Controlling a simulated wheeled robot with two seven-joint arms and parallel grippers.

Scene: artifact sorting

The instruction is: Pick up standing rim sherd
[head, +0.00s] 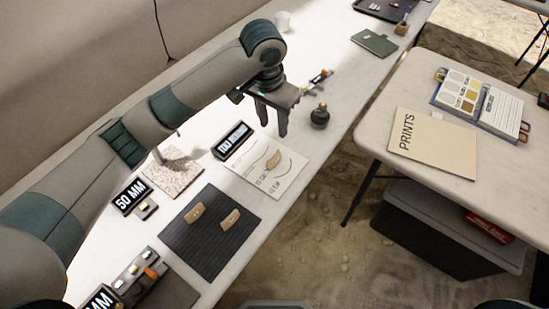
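My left gripper (272,120) hangs above the white table with its two fingers pointing down and apart. It is open, with nothing visible between the fingers. A tan sherd (273,159) is on a white sheet with drawn curves (286,180), below the gripper in the picture and apart from it. Two more tan sherds, one on the left (196,212) and one on the right (230,219), are on a dark ribbed mat (190,243). I cannot tell for sure which sherd stands on edge. My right gripper is not in view.
A small dark round pot (320,116) stands right of the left gripper. A black label block (232,141), a speckled pad (172,177) and a "50 MM" sign (131,196) line the table's left part. A side table (375,129) holds a "PRINTS" folder (433,143).

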